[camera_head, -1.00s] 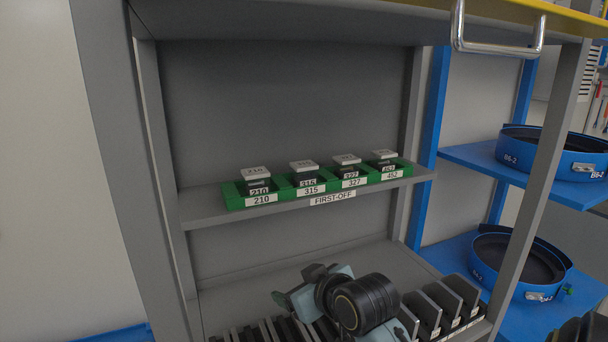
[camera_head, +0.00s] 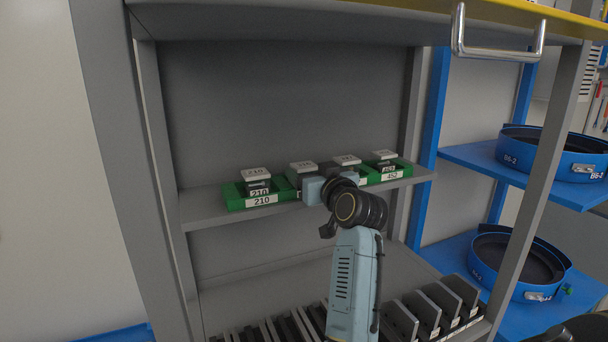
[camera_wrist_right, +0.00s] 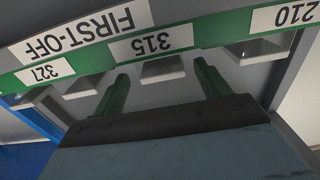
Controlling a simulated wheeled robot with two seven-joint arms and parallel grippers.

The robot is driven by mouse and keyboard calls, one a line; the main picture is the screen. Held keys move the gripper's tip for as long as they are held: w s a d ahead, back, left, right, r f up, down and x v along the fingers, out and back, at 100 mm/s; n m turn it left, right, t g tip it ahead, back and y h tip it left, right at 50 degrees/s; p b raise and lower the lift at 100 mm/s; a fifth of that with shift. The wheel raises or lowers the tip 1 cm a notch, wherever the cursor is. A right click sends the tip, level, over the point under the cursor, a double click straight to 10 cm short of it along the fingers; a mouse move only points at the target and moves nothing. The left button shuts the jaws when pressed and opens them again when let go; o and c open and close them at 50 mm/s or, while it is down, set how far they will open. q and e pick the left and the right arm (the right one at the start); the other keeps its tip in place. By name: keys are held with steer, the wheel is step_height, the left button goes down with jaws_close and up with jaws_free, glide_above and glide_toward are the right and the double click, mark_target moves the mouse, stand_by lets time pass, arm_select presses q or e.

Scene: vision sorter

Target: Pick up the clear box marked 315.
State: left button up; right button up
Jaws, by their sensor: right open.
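The clear box marked 315 stands in a green rack (camera_head: 235,205) on the upper shelf; its pale lid (camera_head: 303,166) shows in the head view, its front hidden by my right gripper. My right gripper (camera_head: 318,183) is in front of the rack at the 315 slot. In the right wrist view, which is upside down, the open green fingers of my gripper (camera_wrist_right: 160,74) lie to either side of the pale 315 lid (camera_wrist_right: 163,68), below the 315 label (camera_wrist_right: 151,41). Whether they touch the box is unclear. My left gripper is not in view.
Box 210 (camera_head: 257,185) stands to the left, boxes 327 (camera_head: 346,160) and 452 (camera_head: 386,160) to the right. Grey shelf posts (camera_head: 156,130) flank the rack. Several dark upright plates (camera_head: 425,310) stand on the shelf below.

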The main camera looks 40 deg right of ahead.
mark_target(301, 166)
steer(key=shift+p+x, duration=0.45)
steer(key=shift+x, duration=2.3)
steer(key=shift+a+f, duration=0.1)
steer(key=shift+a, duration=0.05)
steer(key=c, duration=1)
